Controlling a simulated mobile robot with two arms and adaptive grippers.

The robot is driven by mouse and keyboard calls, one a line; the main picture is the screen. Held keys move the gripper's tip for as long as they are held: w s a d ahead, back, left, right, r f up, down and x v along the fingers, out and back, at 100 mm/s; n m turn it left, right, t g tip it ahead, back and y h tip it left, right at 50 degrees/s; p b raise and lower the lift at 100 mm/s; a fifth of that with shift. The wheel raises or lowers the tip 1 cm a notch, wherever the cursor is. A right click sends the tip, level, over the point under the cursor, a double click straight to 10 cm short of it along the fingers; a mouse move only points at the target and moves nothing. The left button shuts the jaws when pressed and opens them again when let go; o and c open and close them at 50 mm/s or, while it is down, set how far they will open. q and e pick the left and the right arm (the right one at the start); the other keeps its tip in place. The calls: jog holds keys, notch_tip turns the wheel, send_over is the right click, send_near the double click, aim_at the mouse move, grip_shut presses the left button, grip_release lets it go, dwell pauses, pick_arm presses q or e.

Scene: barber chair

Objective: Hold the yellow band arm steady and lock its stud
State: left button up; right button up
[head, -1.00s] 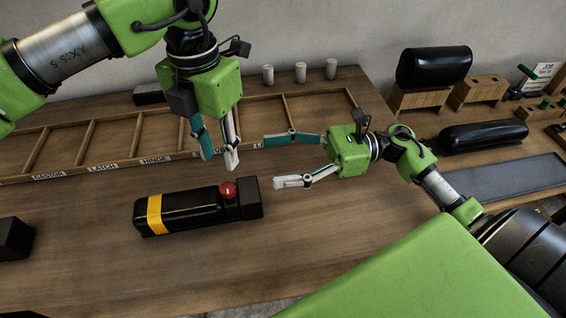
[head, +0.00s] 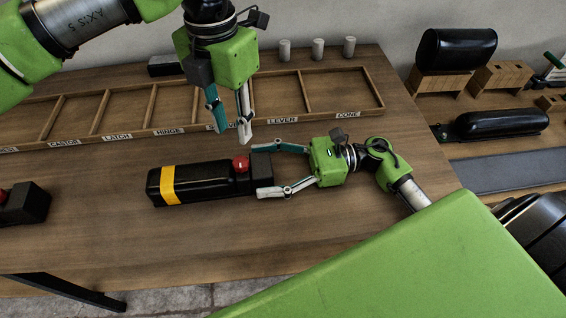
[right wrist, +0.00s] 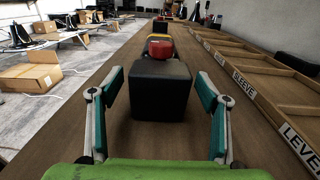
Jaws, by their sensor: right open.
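The yellow band arm (head: 205,182) is a long black padded arm with a yellow band near its left end, lying on the bench. Its red stud (head: 241,164) stands near the right end, by a square black end block (head: 261,170). My right gripper (head: 259,170) is open, one finger on each side of that block. In the right wrist view the block (right wrist: 160,92) sits between the spread fingers with gaps visible, and the red stud (right wrist: 160,49) shows above it. My left gripper (head: 231,134) is open and empty, pointing down above and behind the stud.
A labelled wooden tray (head: 320,115) runs along the back, with small grey cylinders (head: 318,49) behind it. Another black part with a red knob (head: 24,204) sits at the left edge. Black pads (head: 457,48) rest at right. The front bench is clear.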

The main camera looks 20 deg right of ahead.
jog(key=shift+w+a, duration=0.1)
jog(key=shift+a, duration=0.35)
jog(key=c, duration=1.7)
jog(key=o, duration=1.7)
